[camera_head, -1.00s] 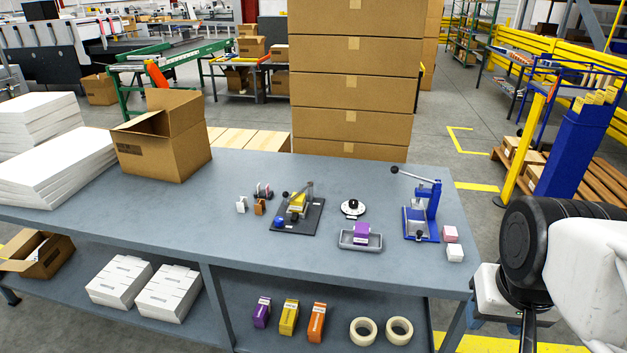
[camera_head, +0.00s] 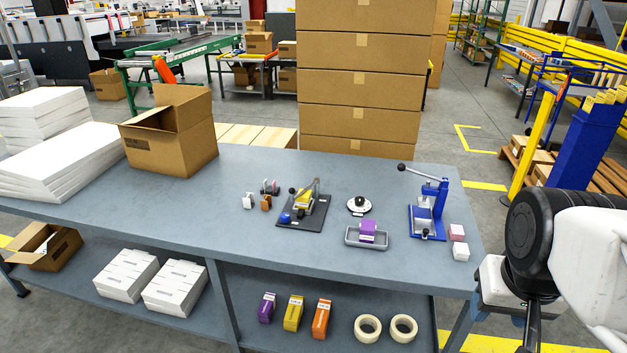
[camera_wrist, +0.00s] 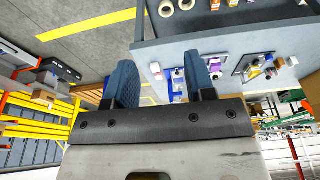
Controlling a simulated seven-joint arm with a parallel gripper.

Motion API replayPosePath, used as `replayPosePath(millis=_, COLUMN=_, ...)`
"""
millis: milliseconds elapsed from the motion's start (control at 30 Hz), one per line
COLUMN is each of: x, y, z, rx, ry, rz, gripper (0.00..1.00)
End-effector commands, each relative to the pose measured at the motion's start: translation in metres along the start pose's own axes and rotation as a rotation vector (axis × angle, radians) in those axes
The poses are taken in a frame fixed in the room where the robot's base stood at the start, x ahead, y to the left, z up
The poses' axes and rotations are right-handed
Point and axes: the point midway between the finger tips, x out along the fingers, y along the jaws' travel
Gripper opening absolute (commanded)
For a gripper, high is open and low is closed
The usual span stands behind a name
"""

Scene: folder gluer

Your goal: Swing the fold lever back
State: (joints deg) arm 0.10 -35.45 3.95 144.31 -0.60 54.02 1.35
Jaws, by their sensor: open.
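Two bench devices carry levers, and I cannot tell for sure which one is the fold lever. One is a black-based fixture (camera_head: 313,217) holding a yellow carton (camera_head: 303,200), with a raised grey arm (camera_head: 316,188), a dark knob and a blue knob. The other is a blue press (camera_head: 440,209) with a long lever (camera_head: 417,173) slanting up left to a black knob (camera_head: 401,167). In the wrist view, my gripper (camera_wrist: 160,65) is open with nothing between its dark blue fingers. It is off the bench's right end, apart from both devices.
On the bench (camera_head: 340,262) are a grey tray (camera_head: 366,242) with a purple carton, a round black-and-white dial (camera_head: 359,206), pink and white blocks (camera_head: 459,243), and an open cardboard box (camera_head: 170,143). Tall stacked cartons (camera_head: 360,90) stand behind. The bench front is clear.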

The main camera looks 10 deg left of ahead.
Motion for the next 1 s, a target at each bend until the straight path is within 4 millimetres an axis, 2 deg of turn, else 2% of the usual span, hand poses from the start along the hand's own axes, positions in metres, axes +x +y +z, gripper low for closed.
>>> replayPosePath(millis=167, x=-0.004, y=-0.007, z=-0.024, rx=-0.001, ry=-0.010, rz=-0.004, gripper=0.50)
replayPosePath(millis=467, x=-0.008, y=-0.027, z=-0.088, rx=-0.001, ry=-0.033, rz=-0.013, gripper=0.50)
replayPosePath(millis=1000, x=0.003, y=-0.084, z=-0.206, rx=0.001, ry=-0.075, rz=-0.025, gripper=0.50)
